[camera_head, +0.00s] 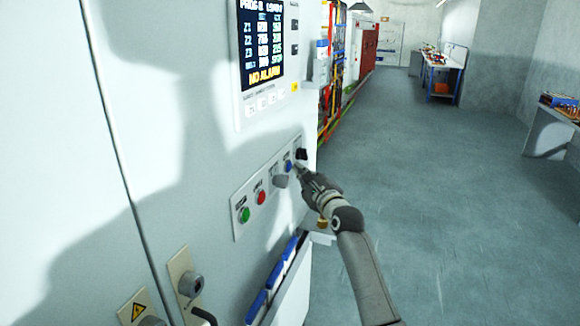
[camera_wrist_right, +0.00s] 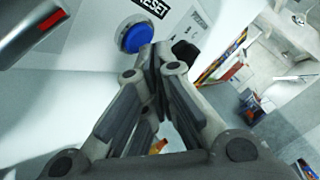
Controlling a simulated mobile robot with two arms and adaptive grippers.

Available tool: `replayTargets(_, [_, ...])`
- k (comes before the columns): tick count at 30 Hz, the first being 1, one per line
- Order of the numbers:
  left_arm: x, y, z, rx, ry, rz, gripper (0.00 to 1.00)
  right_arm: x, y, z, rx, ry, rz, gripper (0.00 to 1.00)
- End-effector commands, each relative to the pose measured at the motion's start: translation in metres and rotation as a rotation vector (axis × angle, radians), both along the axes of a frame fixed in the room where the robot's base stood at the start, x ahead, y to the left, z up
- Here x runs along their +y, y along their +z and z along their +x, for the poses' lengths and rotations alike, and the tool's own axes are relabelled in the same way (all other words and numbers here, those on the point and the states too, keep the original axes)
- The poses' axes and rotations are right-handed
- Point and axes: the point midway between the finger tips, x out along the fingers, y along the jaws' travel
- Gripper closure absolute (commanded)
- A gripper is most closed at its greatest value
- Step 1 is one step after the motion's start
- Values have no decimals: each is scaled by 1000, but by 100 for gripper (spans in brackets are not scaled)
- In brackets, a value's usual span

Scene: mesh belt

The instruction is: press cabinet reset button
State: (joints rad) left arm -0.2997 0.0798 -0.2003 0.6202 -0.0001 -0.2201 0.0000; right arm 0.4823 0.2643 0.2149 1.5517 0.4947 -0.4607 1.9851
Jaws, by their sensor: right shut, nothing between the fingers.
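The blue reset button (camera_head: 289,166) is on the cabinet's control strip (camera_head: 239,228). In the right wrist view the round blue button (camera_wrist_right: 134,36) sits below a black RESET label (camera_wrist_right: 151,6). My right gripper (camera_head: 302,172) is shut and empty, with its tips just right of the button. In the right wrist view the shut tips (camera_wrist_right: 156,55) overlap the button's lower right edge. I cannot tell whether they touch it. My left gripper is not in view.
A green button (camera_head: 244,215), a red button (camera_head: 261,197) and a grey selector knob (camera_head: 280,181) share the strip. A black knob (camera_head: 301,154) is at its right end. A display (camera_head: 262,45) above reads NO ALARM. Blue-edged folders (camera_head: 275,276) stand below. The floor at right is open.

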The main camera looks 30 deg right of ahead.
Motion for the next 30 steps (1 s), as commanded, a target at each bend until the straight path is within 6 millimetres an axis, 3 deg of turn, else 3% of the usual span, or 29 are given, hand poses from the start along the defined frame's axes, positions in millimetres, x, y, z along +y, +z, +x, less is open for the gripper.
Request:
replayTargets(14, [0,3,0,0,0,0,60,-6,1,-7,0,-2,-2,100])
replayTargets(30, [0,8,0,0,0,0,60,-36,0,-42,0,0,-2,100])
